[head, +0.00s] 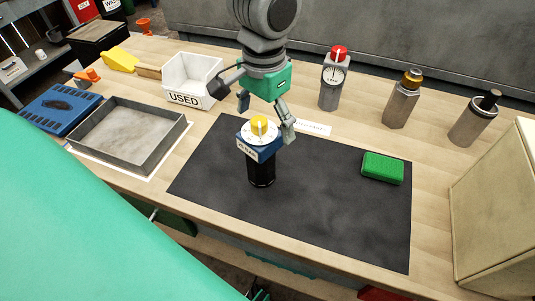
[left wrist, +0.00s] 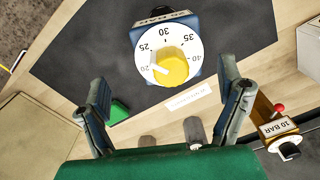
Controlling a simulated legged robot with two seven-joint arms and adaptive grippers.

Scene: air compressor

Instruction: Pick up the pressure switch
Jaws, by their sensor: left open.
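The pressure switch appears to be the blue box with a white numbered dial and a yellow knob (head: 259,138). It stands upright on a black cylindrical base on the dark mat (head: 330,215). In the left wrist view its dial (left wrist: 165,52) faces the camera, beyond the fingers. My left gripper (head: 265,116) is open above and just behind the switch, with its fingers spread to either side. In the left wrist view the open gripper (left wrist: 165,95) has nothing between its fingers. Contact with the switch cannot be made out. My right gripper is not in view.
A green block (head: 382,168) lies on the mat. A gauge with a red top (head: 331,85) and two metal cylindrical parts (head: 402,100) (head: 474,120) stand behind. A white "USED" bin (head: 190,75) and a grey tray (head: 130,142) are left. A beige box (head: 500,215) stands right.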

